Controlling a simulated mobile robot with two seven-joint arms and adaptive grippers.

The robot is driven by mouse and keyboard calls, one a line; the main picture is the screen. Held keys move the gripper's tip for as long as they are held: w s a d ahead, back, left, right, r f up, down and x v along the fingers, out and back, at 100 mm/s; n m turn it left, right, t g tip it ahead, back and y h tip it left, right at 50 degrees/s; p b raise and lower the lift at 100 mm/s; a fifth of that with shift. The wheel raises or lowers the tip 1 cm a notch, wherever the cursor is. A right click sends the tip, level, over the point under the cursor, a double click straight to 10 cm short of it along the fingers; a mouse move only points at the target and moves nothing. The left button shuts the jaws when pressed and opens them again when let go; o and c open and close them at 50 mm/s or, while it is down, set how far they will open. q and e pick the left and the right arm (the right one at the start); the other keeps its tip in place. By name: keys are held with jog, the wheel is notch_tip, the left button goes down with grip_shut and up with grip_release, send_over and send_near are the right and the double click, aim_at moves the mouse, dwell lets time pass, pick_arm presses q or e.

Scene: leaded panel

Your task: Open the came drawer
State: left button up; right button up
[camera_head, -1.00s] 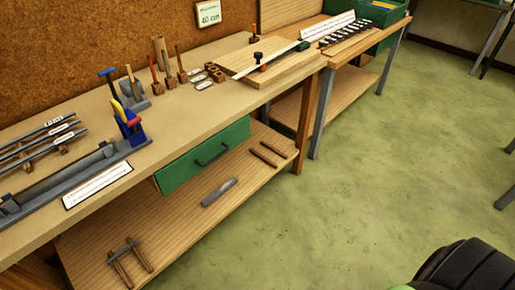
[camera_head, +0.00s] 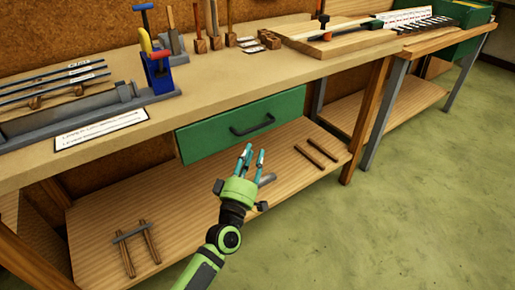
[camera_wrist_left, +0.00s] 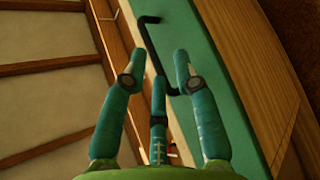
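The green came drawer (camera_head: 215,137) is under the workbench top, and its front looks flush and shut. Its black bar handle (camera_head: 252,126) is at the middle of the front. My left gripper (camera_head: 252,150) is just below and in front of the handle, fingers spread and empty. In the left wrist view the drawer front (camera_wrist_left: 215,60) and handle (camera_wrist_left: 152,50) lie beyond the open fingertips (camera_wrist_left: 158,70), with no clear contact. My right gripper is not in view.
The bench top (camera_head: 225,85) carries a blue vise-like tool (camera_head: 158,72), a grey channel and upright tools. The lower shelf (camera_head: 190,215) holds wooden sticks (camera_head: 316,152) and a small frame (camera_head: 136,245). Green floor (camera_head: 430,180) is clear at right.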

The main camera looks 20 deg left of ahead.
aim_at(256, 129)
pick_arm(q)
jog(key=r, duration=0.1)
jog(key=r+n, duration=0.1)
jog(key=shift+w+a+r+t, duration=0.15)
jog(key=shift+a+r+t, duration=0.05)
jog(key=shift+r+t, duration=0.2)
jog(key=x, duration=0.6)
jog(key=shift+w, duration=0.3)
grip_shut()
